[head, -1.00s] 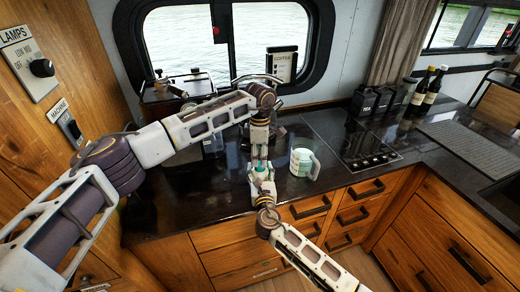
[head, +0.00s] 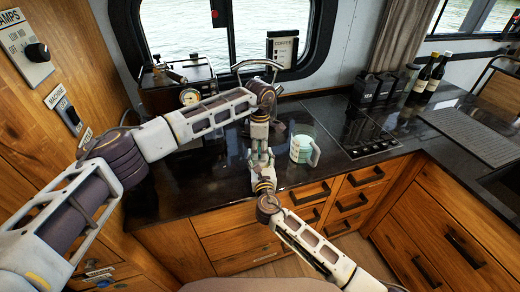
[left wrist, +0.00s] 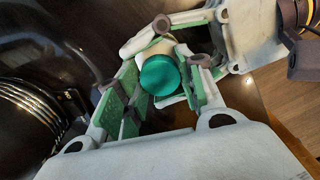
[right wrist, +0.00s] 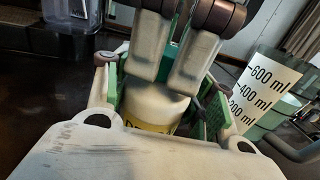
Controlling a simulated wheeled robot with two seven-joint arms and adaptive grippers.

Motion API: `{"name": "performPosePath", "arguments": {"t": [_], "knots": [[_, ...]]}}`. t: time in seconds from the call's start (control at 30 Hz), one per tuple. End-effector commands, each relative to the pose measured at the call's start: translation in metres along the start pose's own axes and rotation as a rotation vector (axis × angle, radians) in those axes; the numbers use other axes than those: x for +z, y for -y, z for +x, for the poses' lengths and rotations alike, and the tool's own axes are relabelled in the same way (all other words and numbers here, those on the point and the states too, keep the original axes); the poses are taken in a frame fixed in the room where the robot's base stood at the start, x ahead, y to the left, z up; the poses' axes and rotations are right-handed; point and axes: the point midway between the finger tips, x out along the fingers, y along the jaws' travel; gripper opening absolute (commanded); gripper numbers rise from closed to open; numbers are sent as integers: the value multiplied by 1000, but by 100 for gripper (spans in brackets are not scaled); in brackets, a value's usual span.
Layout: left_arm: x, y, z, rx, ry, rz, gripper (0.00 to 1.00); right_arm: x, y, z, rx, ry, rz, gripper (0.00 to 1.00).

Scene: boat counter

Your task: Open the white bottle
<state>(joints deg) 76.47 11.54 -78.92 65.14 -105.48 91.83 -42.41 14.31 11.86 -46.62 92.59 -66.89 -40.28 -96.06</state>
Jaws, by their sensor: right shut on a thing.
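The white bottle (right wrist: 150,105) stands in my right gripper (right wrist: 160,100), with a strip of yellow label showing in the right wrist view. Its teal cap (left wrist: 165,75) faces the camera in the left wrist view. My right gripper is shut on the bottle's body; it also shows in the head view (head: 263,172). My left gripper (left wrist: 163,88) is open, its green-padded fingers on either side of the cap, with a gap visible beside it. In the head view the left gripper (head: 260,150) points down onto the bottle from above; the grippers mostly hide the bottle there.
A measuring mug (head: 301,150) with teal contents stands just right of the grippers on the dark counter. A coffee machine (head: 180,88) is behind at left. A cooktop (head: 352,130), dark canisters (head: 372,88) and bottles (head: 428,80) lie to the right.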

Motion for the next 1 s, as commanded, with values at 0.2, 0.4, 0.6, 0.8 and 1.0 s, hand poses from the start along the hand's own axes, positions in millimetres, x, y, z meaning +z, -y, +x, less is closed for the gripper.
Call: {"name": "performPosePath", "arguments": {"t": [0.2, 0.4, 0.6, 0.8, 1.0], "knots": [[0, 0, 0, 1, 0, -9, 9, 0, 0, 0, 0, 0, 0, 0], [0, 0, 0, 1, 1, -103, 8, 0, 0, 0, 0, 0, 0, 0], [0, 0, 0, 1, 1, -239, 8, 0, 0, 0, 1, 0, 0, 0], [0, 0, 0, 1, 1, -292, 8, 0, 0, 0, 1, 0, 0, 0], [0, 0, 0, 1, 1, -291, 8, 0, 0, 0, 1, 0, 0, 0]]}}
